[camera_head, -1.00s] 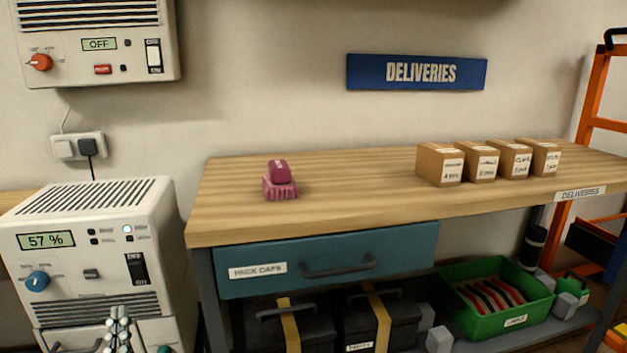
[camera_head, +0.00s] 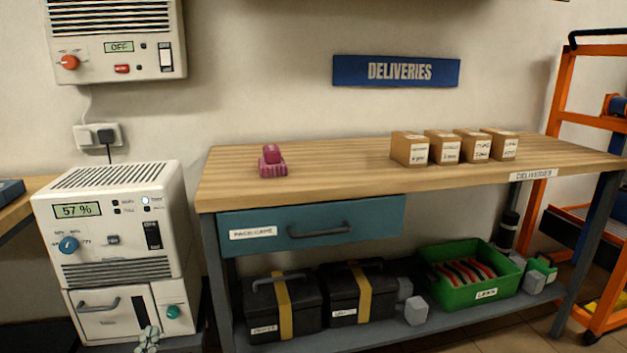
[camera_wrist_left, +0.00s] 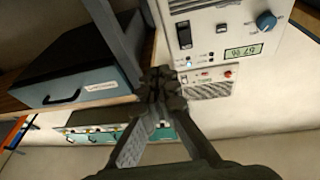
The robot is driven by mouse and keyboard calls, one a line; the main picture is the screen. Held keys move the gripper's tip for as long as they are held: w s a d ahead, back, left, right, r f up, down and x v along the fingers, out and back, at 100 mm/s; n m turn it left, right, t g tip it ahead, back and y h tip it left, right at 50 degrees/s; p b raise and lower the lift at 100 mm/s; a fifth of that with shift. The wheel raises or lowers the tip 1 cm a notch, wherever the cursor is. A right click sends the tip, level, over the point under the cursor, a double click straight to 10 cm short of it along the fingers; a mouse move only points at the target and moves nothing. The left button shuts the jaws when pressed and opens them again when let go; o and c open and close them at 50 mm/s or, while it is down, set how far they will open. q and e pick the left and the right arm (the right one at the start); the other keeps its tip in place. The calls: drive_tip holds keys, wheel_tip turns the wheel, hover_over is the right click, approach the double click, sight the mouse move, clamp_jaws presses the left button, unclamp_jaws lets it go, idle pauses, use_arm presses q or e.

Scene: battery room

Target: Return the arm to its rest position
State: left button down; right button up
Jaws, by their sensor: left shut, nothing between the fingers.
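My left gripper (camera_head: 148,338) shows only as a small tip at the bottom edge of the head view, in front of the lower part of the white charger unit. In the left wrist view my left gripper (camera_wrist_left: 160,88) has its fingers together with nothing between them. It is apart from the unit and the bench in that view. My right gripper is in neither view.
A white unit (camera_head: 110,260) reading 57 % stands left of the wooden bench (camera_head: 330,175). The bench bears a pink object (camera_head: 272,162) and several cartons (camera_head: 409,149). Below are a teal drawer (camera_head: 375,223), black cases (camera_head: 282,308) and a green crate (camera_head: 480,294). An orange rack (camera_head: 560,100) stands right.

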use_arm(q)
drive_tip(key=s+d+f+m+g+h, duration=0.1)
drive_tip(key=s+d+f+g, duration=0.1)
drive_tip(key=s+f+g, duration=0.4)
drive_tip(key=s+d+f+m+g+h, duration=0.1)
drive_tip(key=s+d+f+g, duration=0.15)
drive_tip(key=f, duration=0.55)
drive_tip(key=s+f+g, duration=0.3)
drive_tip(key=s+g, duration=0.1)
drive_tip(key=s, duration=0.4)
drive_tip(key=s+d+f+g+y+p, duration=0.1)
drive_tip(key=s+f+g, duration=0.1)
drive_tip(key=s+g, duration=0.3)
drive_tip(key=s, duration=0.4)
drive_tip(key=shift+d+f, duration=0.15)
drive_tip(key=shift+f, duration=0.25)
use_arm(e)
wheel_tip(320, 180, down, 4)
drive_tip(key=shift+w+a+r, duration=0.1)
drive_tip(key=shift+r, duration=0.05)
